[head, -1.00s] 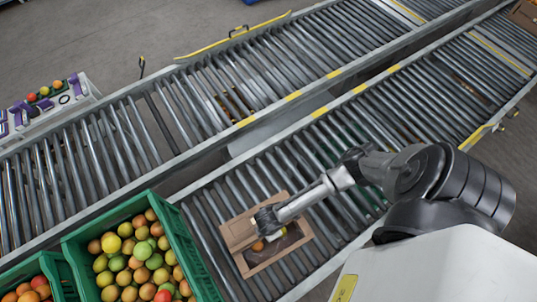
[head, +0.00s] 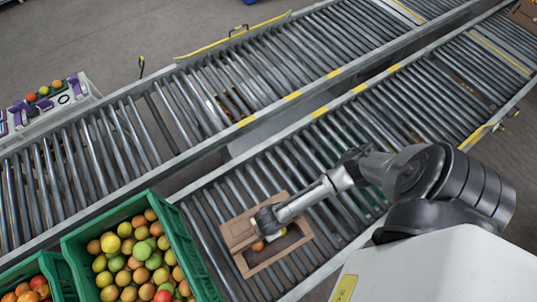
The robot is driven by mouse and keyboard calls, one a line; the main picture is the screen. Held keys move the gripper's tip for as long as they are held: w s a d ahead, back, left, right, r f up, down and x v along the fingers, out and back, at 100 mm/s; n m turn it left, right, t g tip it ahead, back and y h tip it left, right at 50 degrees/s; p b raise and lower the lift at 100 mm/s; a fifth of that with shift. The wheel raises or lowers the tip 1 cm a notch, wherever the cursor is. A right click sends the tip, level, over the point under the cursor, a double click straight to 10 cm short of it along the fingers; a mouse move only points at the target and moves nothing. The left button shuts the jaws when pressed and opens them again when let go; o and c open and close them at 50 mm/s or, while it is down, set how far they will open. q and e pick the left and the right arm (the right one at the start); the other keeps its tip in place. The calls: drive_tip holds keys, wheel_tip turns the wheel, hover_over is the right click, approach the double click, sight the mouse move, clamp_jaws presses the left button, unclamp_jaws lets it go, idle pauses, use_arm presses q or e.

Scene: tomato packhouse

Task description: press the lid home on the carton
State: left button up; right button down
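The carton (head: 298,241) is a small brown box on the near roller conveyor. A flat brown panel, apparently its lid (head: 238,232), covers its left part; I cannot tell how it is seated. The right part looks open and dark, with a bit of orange and yellow showing inside. My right gripper (head: 268,226) is over the middle of the carton, at the lid's right side. Its fingers are too small and hidden to tell whether they are open or touching the lid. My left gripper is not in view.
A green crate (head: 188,235) of tomatoes stands left of the carton, with another green crate (head: 62,272) beside it. A second roller conveyor (head: 200,110) runs behind. A white sorter (head: 85,92) stands far left. Rollers right of the carton are clear.

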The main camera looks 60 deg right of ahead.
drive_tip(key=shift+f, duration=0.25)
drive_tip(key=c, duration=0.9)
unclamp_jaws()
drive_tip(key=shift+c, duration=0.2)
drive_tip(key=c, duration=0.3)
